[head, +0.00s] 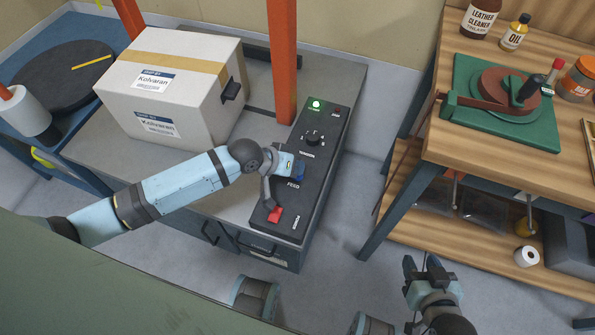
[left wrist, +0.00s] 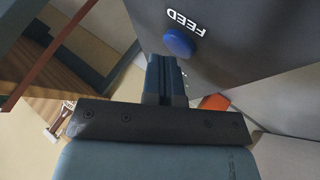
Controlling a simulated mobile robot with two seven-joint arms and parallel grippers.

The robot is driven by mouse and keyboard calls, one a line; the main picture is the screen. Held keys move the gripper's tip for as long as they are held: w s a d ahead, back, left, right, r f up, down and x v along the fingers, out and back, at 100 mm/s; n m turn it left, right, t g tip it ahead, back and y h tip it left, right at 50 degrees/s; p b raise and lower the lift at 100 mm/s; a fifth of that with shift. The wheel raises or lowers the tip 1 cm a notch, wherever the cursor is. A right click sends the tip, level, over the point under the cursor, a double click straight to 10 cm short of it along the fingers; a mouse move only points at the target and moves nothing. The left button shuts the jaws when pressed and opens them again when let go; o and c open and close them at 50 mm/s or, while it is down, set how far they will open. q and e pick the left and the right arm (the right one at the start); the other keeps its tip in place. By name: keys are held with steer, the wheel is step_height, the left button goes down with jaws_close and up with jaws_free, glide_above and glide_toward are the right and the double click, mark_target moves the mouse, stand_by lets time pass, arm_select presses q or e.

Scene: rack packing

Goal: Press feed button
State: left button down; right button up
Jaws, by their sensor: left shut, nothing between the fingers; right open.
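The blue feed button (left wrist: 179,42) sits on a dark panel beside the white word FEED in the left wrist view. In the head view the FEED label (head: 293,184) shows on the black control panel (head: 325,125), with my left gripper (head: 297,168) over the button's place, so the button is largely hidden there. My left gripper is shut and empty; its fingertips (left wrist: 163,62) are close to the button in the left wrist view. I cannot tell whether they touch it. My right gripper (head: 426,268) is open and empty, low by the workbench.
The panel also has a lit green lamp (head: 316,104), a black knob (head: 313,138) and a red switch (head: 275,214) near my left wrist. A cardboard box (head: 180,80) stands behind my left arm. Orange posts (head: 283,60) rise nearby. A wooden workbench (head: 440,150) stands right.

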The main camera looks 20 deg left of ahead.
arm_select(q)
steer(key=shift+r+p, duration=0.35)
steer(key=shift+r, duration=0.1)
step_height(320, 180, up, 5)
steer(key=p, duration=0.5)
steer(key=shift+r+p, duration=0.1)
steer(key=shift+p, duration=0.3)
stand_by(0.6)
